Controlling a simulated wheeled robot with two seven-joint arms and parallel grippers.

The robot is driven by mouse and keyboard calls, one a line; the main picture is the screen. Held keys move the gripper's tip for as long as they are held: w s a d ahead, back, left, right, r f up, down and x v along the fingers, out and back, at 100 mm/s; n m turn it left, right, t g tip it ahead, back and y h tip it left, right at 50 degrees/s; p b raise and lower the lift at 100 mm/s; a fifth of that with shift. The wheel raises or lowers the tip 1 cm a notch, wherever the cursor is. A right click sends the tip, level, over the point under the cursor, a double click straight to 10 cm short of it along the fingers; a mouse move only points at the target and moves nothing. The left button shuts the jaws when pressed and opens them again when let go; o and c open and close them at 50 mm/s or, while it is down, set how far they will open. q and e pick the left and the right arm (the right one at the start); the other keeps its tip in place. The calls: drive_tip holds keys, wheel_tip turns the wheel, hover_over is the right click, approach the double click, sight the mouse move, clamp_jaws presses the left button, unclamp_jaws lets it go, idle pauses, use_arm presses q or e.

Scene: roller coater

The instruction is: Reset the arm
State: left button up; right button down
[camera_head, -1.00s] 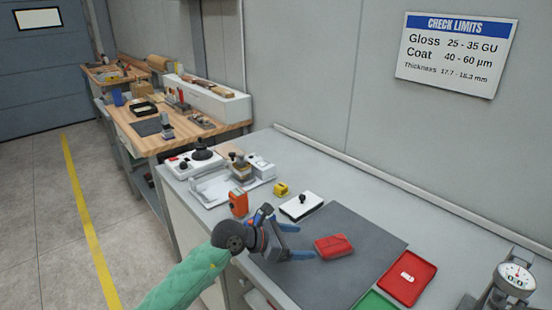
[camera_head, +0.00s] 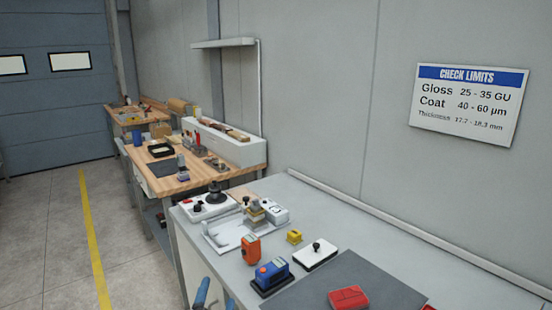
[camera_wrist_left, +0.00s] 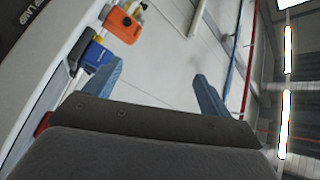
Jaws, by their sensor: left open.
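My left gripper (camera_head: 216,298) shows only as blue fingertips at the bottom edge of the head view, in front of the bench's near side. In the left wrist view, both blue fingers of this gripper (camera_wrist_left: 158,76) are spread apart with nothing between them. The rest of my left arm is out of the head view. My right gripper is in neither view.
The grey bench (camera_head: 330,200) holds a blue device (camera_head: 272,271), an orange device (camera_head: 251,247), a yellow block (camera_head: 294,237), a white plate with a knob (camera_head: 316,256) and a red case (camera_head: 348,298) on a dark mat (camera_head: 374,280). Open floor lies left.

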use_arm(q)
drive_tip(key=s+a+f+n+g+y, duration=0.1)
drive_tip(key=s+a+f+n+g, duration=0.3)
drive_tip(key=s+f, duration=0.3)
drive_tip(key=s+a+f+n+g+y, duration=0.25)
drive_tip(key=s+f+n+g, duration=0.2)
drive_tip(key=f, duration=0.35)
drive_tip(key=s+f+n+g+h, duration=0.15)
drive_tip(key=s+f+g, duration=0.25)
drive_tip(key=s, duration=0.4)
drive_tip(key=s+f+g+h, duration=0.2)
drive_tip(key=s+f+g, duration=0.25)
drive_tip(key=s, duration=0.35)
wheel_tip(320, 180, down, 12)
drive_tip(key=d, duration=0.1)
drive_tip(key=shift+d, duration=0.35)
drive_tip(key=shift+g, duration=0.7)
drive_tip(key=d+f, duration=0.1)
drive_tip(key=f, duration=0.3)
drive_tip(key=s+d+f, duration=0.1)
drive_tip(key=f, duration=0.4)
drive_tip(key=s+d+f, duration=0.1)
drive_tip(key=f, duration=0.3)
drive_tip(key=shift+s+f, duration=0.25)
drive_tip(key=shift+c, duration=0.2)
